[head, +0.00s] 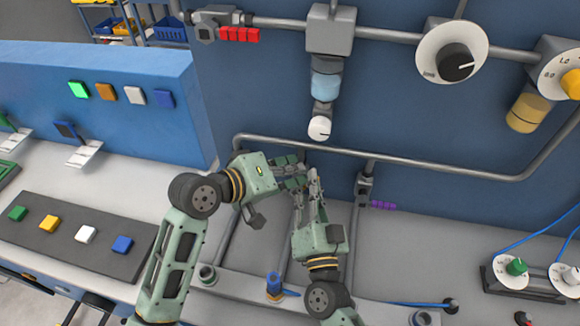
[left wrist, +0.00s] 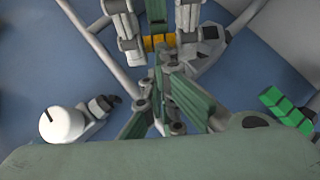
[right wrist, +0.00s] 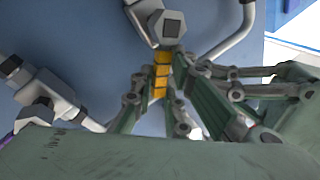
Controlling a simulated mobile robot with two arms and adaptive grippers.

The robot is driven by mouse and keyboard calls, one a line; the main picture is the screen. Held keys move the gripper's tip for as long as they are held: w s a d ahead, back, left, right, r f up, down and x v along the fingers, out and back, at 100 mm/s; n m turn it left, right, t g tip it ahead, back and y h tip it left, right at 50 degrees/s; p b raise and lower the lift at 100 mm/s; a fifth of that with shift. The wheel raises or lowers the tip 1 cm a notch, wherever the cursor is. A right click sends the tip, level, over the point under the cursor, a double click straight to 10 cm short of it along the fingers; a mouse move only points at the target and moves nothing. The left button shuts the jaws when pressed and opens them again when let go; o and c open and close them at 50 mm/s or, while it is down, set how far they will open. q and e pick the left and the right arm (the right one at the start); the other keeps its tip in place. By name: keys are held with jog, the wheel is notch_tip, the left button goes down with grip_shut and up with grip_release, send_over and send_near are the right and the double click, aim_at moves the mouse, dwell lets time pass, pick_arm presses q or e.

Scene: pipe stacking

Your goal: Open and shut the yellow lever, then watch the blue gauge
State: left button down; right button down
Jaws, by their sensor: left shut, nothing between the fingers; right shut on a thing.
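The yellow lever (right wrist: 161,75), a short bar of yellow segments, shows in the right wrist view below a grey valve body. It also shows in the left wrist view (left wrist: 158,42); in the head view the grippers hide it. My right gripper (head: 311,182) is shut on the lever, with fingers on both sides of it. My left gripper (head: 298,180) is shut and empty, its fingertips close beside the lever and the right fingers. A light-blue cylinder (head: 326,86) with a white end (head: 319,128) hangs on the wall above; I cannot tell whether it is the blue gauge.
Pipes (head: 400,165) run along the wall around both grippers. A red lever (head: 240,34) and a purple lever (head: 383,205) sit on other valves. A large white dial (head: 452,52) is at upper right. A blue panel with coloured buttons (head: 134,96) stands left.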

pick_arm(q)
jog(key=shift+s+d+f, duration=0.1)
jog(key=shift+d, duration=0.05)
pick_arm(e)
jog(key=shift+s+a+f, duration=0.1)
jog(key=shift+f, duration=0.15)
pick_arm(q)
jog(key=shift+d, duration=0.1)
pick_arm(e)
jog(key=c, duration=2)
grip_release()
pick_arm(q)
jog(key=shift+d, duration=0.1)
pick_arm(e)
jog(key=shift+o, duration=1.2)
jog(key=shift+d+r, duration=0.2)
